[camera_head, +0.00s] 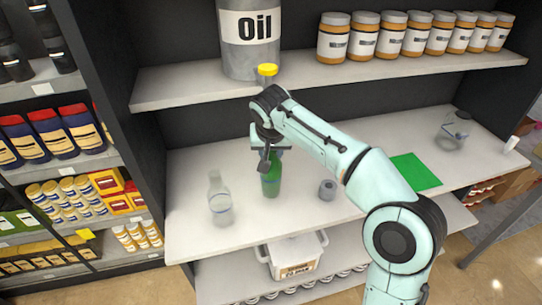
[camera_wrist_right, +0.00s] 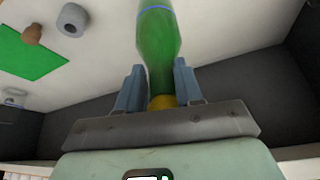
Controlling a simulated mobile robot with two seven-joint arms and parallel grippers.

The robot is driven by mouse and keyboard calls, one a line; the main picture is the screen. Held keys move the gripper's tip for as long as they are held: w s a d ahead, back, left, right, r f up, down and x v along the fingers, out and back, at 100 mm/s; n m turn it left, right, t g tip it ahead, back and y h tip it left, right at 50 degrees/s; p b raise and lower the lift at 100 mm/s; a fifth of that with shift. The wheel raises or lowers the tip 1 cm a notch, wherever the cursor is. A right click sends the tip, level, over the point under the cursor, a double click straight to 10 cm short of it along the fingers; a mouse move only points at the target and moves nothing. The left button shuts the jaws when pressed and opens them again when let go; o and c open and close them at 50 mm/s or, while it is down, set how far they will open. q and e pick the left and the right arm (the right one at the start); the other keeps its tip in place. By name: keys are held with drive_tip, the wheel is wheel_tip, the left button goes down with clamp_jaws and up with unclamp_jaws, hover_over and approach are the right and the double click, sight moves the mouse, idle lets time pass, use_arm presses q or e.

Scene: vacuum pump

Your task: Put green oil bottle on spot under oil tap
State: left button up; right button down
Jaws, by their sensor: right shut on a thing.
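The green oil bottle (camera_head: 271,180) is upright at the lower counter, below the oil drum's tap. I cannot tell whether its base touches the counter. My right gripper (camera_head: 268,146) is above it, shut on its neck; in the right wrist view the bottle (camera_wrist_right: 157,40) stands between the two fingers (camera_wrist_right: 160,92), with a yellow part (camera_wrist_right: 162,102) at its neck end. The oil drum (camera_head: 250,45) labelled "Oil" stands on the upper shelf, with a yellow-topped tap (camera_head: 267,72) at its front. The spot under the tap is not distinguishable. My left gripper is not in view.
A clear bottle (camera_head: 220,200) stands left of the green bottle. A small grey ring-shaped part (camera_head: 327,190) lies to its right, and a green mat (camera_head: 414,172) farther right. Several orange-and-white jars (camera_head: 389,35) line the upper shelf. A white bin (camera_head: 296,255) sits below the counter.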

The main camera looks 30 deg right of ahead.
sight(271, 158)
drive_tip(key=shift+w+d+r, duration=0.15)
drive_tip(key=shift+w+r, duration=0.05)
drive_tip(key=shift+w, duration=0.15)
drive_tip(key=shift+x, duration=0.9)
drive_tip(key=shift+s+f, duration=0.2)
drive_tip(key=shift+f, duration=0.3)
drive_tip(key=shift+s+f, duration=0.2)
drive_tip(key=shift+f, duration=0.35)
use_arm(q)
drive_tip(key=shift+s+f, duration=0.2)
use_arm(e)
drive_tip(key=shift+w, duration=0.1)
use_arm(q)
drive_tip(key=shift+b, duration=0.3)
use_arm(e)
drive_tip(key=shift+w+f, duration=0.1)
drive_tip(key=shift+f, duration=0.2)
drive_tip(key=c, duration=0.7)
unclamp_jaws()
drive_tip(key=shift+c, duration=0.2)
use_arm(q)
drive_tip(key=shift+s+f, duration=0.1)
